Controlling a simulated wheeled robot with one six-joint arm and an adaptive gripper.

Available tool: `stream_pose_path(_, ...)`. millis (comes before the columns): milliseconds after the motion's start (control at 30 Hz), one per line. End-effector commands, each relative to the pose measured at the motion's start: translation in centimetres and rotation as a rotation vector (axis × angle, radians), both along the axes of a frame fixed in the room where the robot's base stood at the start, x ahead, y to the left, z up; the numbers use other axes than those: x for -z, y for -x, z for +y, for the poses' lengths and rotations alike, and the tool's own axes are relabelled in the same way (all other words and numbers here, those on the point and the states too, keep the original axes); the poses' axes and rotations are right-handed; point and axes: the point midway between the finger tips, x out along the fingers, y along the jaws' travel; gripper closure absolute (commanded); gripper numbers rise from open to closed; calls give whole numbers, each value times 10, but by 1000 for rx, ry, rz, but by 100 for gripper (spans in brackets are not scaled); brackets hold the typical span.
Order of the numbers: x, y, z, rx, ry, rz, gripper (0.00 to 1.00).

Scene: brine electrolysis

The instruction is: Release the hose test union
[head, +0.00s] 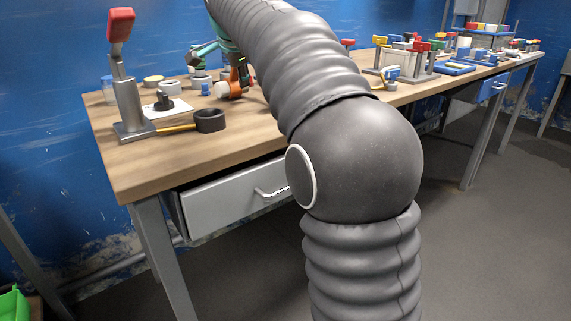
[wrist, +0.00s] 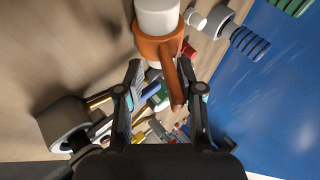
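The hose test union appears to be the orange collar (wrist: 158,44) with a long orange lever, on a white cylinder, at the top middle of the wrist view. In the head view an orange part with a pale end (head: 232,88) lies on the bench, partly behind my arm. My gripper (wrist: 160,66) is open, its two dark fingers apart on either side of the lever. The lever lies nearer the right finger; I cannot tell whether it touches. I see nothing clamped between the fingers.
A red-handled metal post (head: 126,95) and a black ring (head: 210,121) stand at the bench's left end. A ring also shows at left in the wrist view (wrist: 62,122). Racks with coloured parts (head: 410,62) stand further right. The bench front edge (head: 150,190) is clear.

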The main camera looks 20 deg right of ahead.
Motion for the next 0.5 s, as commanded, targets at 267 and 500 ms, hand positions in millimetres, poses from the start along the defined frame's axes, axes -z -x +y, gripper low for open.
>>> stream_pose_path(267,-24,16,2,5,-5,-20,65)
stream_pose_path(500,-52,43,9,4,-5,-20,65)
